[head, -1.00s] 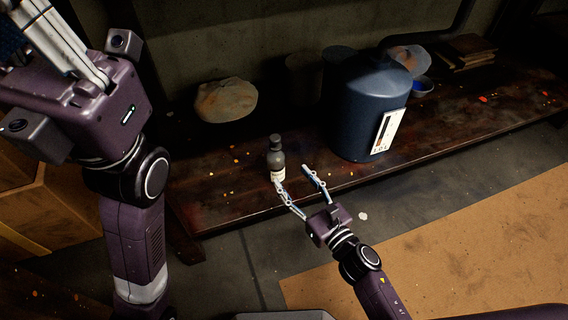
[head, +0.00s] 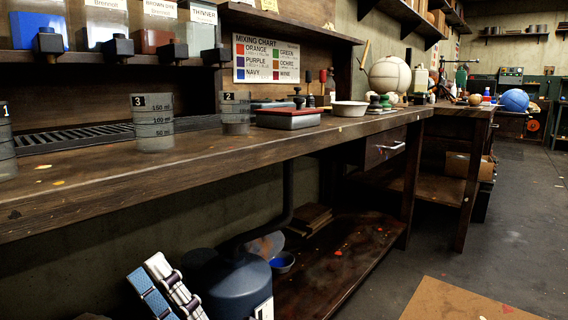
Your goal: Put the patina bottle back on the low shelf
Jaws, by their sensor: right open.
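The low shelf (head: 345,247) is a dark, paint-spotted board under the workbench, and only its right part shows. The patina bottle is not in view now; a second ago a small dark bottle with a pale label stood upright near the shelf's front edge, between or beside my right gripper's open fingers. My right gripper (head: 148,267) shows at the lower left, cut off by the bottom edge. Its fingers are open. I cannot tell whether it is touching anything below the frame. My left gripper is out of view.
A blue container (head: 228,285), a small blue-lined bowl (head: 282,262) and stacked boards (head: 308,219) are on the low shelf. Open floor (head: 505,230) lies to the right.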

